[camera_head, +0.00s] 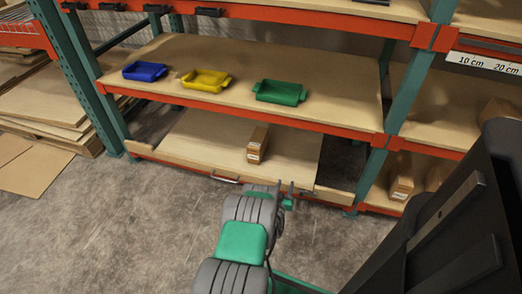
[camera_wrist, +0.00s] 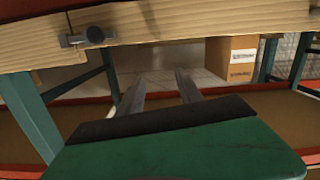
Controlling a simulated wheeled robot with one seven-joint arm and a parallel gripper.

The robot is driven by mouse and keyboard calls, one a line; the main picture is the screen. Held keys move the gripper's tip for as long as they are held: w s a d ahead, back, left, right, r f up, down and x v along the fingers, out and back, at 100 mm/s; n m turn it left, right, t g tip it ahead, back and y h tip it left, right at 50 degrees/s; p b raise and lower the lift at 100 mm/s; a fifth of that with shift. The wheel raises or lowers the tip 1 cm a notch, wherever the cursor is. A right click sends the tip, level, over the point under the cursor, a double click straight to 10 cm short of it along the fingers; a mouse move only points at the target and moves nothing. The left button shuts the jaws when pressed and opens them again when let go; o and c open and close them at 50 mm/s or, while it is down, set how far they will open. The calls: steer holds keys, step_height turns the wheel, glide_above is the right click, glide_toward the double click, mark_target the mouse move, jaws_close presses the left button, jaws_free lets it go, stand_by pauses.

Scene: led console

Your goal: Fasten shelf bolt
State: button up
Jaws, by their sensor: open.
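The shelf bolt (camera_wrist: 88,37) is a small dark grey metal fitting on the light wooden front edge, at the upper left of the wrist view. It looks closed up against the wood, but I cannot tell its bolt position. In the head view the bolt is too small to make out clearly near my gripper. My gripper (camera_wrist: 160,80) is open, with two grey fingers apart and nothing between them. It also shows in the head view (camera_head: 285,192), by the front edge of the lower wooden shelf (camera_head: 205,140). The bolt lies to one side of the fingers, apart from them.
A cardboard box (camera_head: 258,145) stands on the lower shelf; it shows in the wrist view (camera_wrist: 232,60). A metal handle (camera_head: 225,180) is on the front edge. Blue (camera_head: 144,71), yellow (camera_head: 205,81) and green (camera_head: 280,93) trays sit above. Green posts flank the bay.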

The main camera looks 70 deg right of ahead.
steer(key=w+d+r+n+t+y+p, duration=0.1)
steer(key=w+d+r+y+p, duration=0.1)
steer(key=w+r, duration=1)
steer(key=shift+w+d+r+p, duration=0.35)
steer(key=shift+w+d+p, duration=0.6)
steer(key=shift+d, duration=0.15)
